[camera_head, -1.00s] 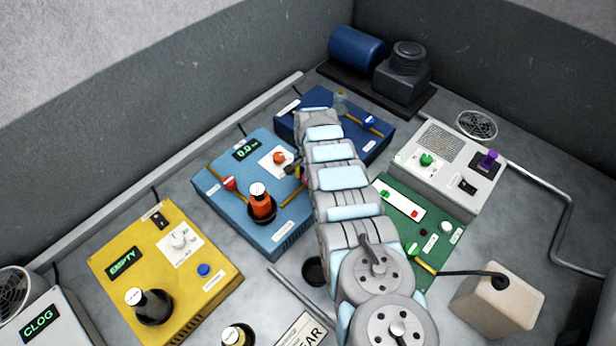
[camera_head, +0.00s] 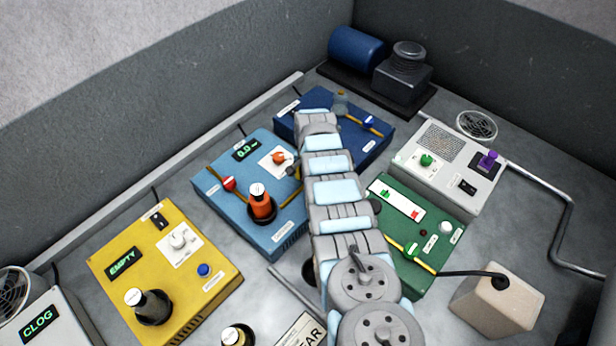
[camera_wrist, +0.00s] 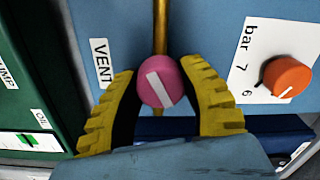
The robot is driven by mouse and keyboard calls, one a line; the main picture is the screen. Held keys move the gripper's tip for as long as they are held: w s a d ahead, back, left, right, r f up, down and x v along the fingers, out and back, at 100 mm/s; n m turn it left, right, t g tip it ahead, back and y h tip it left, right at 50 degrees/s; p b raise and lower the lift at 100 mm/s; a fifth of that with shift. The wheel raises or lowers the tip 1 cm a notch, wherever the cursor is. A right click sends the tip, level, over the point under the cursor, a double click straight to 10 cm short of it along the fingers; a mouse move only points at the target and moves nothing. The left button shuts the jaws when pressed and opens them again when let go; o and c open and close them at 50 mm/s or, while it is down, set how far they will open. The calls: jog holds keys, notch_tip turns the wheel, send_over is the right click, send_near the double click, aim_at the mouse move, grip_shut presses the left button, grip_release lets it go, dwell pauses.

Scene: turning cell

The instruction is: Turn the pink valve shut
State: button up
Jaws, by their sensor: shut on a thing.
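The pink valve (camera_wrist: 158,82) is a round knob with a white bar across its face. It sits on a vertical brass pipe (camera_wrist: 160,25) on the light-blue panel (camera_wrist: 200,22), beside a VENT label (camera_wrist: 101,50). The white bar slants from upper left to lower right, oblique to the pipe. My gripper (camera_wrist: 160,76) has its yellow ridged fingers on both sides of the knob, shut on it.
An orange knob (camera_wrist: 287,76) is right of the valve in the wrist view. In the head view, a red valve (camera_head: 229,184) and orange bottle (camera_head: 261,203) are on the same panel. A green panel (camera_head: 440,206) lies right of my arm, a dark-blue one (camera_head: 365,150) behind.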

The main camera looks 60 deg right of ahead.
jog(key=shift+f+n, duration=0.1)
jog(key=shift+n, duration=0.8)
jog(key=n+b, duration=0.2)
jog(key=n, duration=0.2)
jog(key=shift+f+n, duration=0.1)
jog(key=shift+n, duration=0.3)
jog(key=n+b, duration=0.2)
jog(key=n, duration=0.4)
dwell(0.4)
jog(key=o, duration=1.2)
jog(key=shift+r, duration=0.3)
